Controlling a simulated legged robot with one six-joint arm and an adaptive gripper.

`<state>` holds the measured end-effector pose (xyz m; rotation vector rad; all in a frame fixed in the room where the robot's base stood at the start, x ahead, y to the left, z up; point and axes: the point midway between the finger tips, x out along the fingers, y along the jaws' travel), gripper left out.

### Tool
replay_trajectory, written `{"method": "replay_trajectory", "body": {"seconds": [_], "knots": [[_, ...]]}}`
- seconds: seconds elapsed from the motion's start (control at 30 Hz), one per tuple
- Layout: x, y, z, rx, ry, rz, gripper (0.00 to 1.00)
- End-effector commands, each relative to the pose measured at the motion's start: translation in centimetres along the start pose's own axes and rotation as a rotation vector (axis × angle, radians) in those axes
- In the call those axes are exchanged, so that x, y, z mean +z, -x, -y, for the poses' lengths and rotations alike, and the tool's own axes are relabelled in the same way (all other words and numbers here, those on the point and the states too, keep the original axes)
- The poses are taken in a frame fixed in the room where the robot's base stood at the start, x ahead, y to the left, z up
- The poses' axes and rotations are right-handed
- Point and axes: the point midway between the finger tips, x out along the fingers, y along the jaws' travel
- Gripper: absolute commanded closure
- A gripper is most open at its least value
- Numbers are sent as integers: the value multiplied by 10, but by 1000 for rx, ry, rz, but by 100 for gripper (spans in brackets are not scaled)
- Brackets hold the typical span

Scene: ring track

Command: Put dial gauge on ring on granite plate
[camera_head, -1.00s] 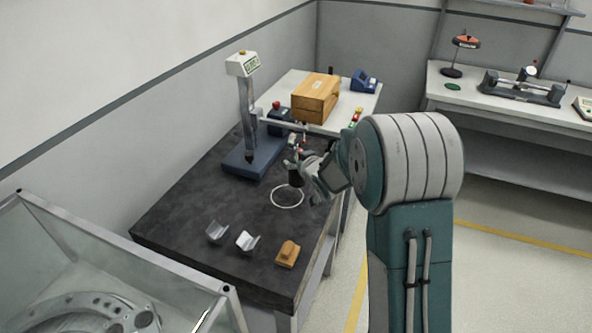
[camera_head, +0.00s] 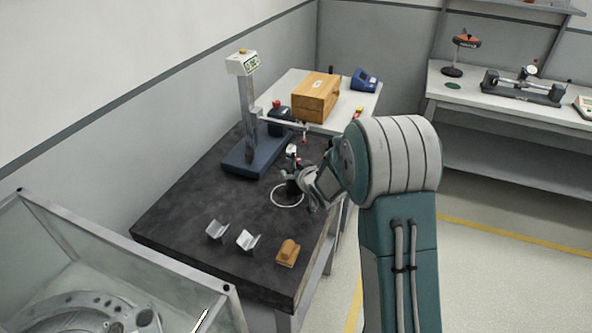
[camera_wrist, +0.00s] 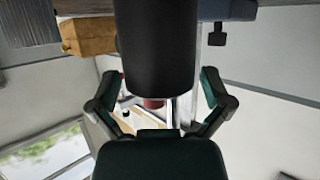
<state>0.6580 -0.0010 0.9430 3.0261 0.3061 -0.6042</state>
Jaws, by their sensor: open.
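The dial gauge (camera_head: 292,186) is upright, with a dark cylindrical body below and a small pale and red part above. In the head view it overlaps the far part of the thin white ring (camera_head: 286,205) on the dark granite plate (camera_head: 190,195). I cannot tell whether its base touches the plate. My gripper (camera_head: 307,187) is beside the gauge on its right, low over the plate. In the wrist view a black cylinder (camera_wrist: 155,45), apparently the gauge body, stands in front of my open fingers (camera_wrist: 160,92), with visible gaps on both sides.
A blue-based measuring stand (camera_head: 253,150) rises behind the ring. Two metal V-blocks (camera_head: 247,240) and a small wooden block (camera_head: 287,253) lie at the plate's near edge. A wooden box (camera_head: 316,97) stands on the white table behind. The plate's left side is clear.

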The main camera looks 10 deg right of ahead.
Motion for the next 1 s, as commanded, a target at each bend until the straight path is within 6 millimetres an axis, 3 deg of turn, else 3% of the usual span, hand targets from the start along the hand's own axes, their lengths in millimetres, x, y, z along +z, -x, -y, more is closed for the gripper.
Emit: {"method": "replay_trajectory", "body": {"seconds": [0.27, 0.7, 1.0], "knots": [[0, 7, 0, 0, 0, 0, 0], [5, 87, 3, 1, 0, -1, 0], [2, 111, 3, 10, 3, 7, 0]]}}
